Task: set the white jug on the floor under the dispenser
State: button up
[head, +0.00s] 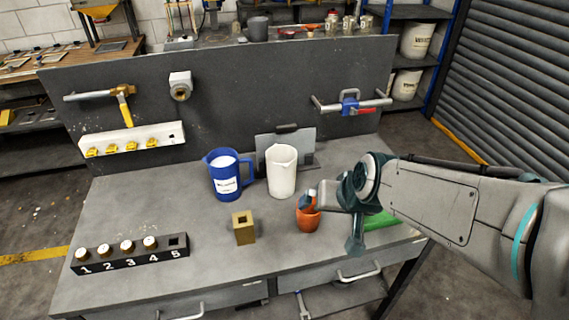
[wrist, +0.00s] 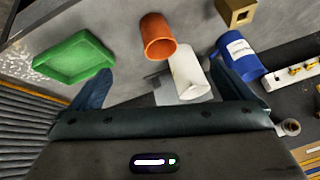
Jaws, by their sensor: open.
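The white jug (head: 282,172) stands upright on the grey workbench, in front of a grey plate stand (head: 302,143) and right of a blue jug. It also shows in the wrist view (wrist: 188,72), beyond the jaws, apart from them. My gripper (head: 332,220) is open and empty above the right part of the bench, close to an orange cup (head: 306,218). Its two blue-green fingers show spread in the wrist view (wrist: 165,75). I cannot tell which thing is the dispenser, and no floor spot under one is clear.
The blue jug (head: 228,176) with white contents stands left of the white jug. A brass block (head: 243,230), a numbered black rack (head: 130,256) and a green tray (head: 380,221) are on the bench. The bench's left middle is clear. A shutter (head: 510,80) stands right.

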jog(key=w+a+f+m+t+b, duration=0.1)
jog(key=w+a+f+t+b, duration=0.15)
jog(key=w+a+f, duration=0.45)
jog(key=t+h+b, duration=0.4)
jog(key=t, duration=0.6)
send_near(283, 150)
jog(key=w+p, duration=0.1)
jog(key=w, duration=0.2)
jog(key=w+p, duration=0.1)
jog(key=w, duration=0.1)
jog(key=shift+w+d, duration=0.25)
jog(key=shift+w, duration=0.15)
jog(key=c, duration=1.5)
jog(key=shift+o, duration=0.2)
jog(key=shift+r, duration=0.1)
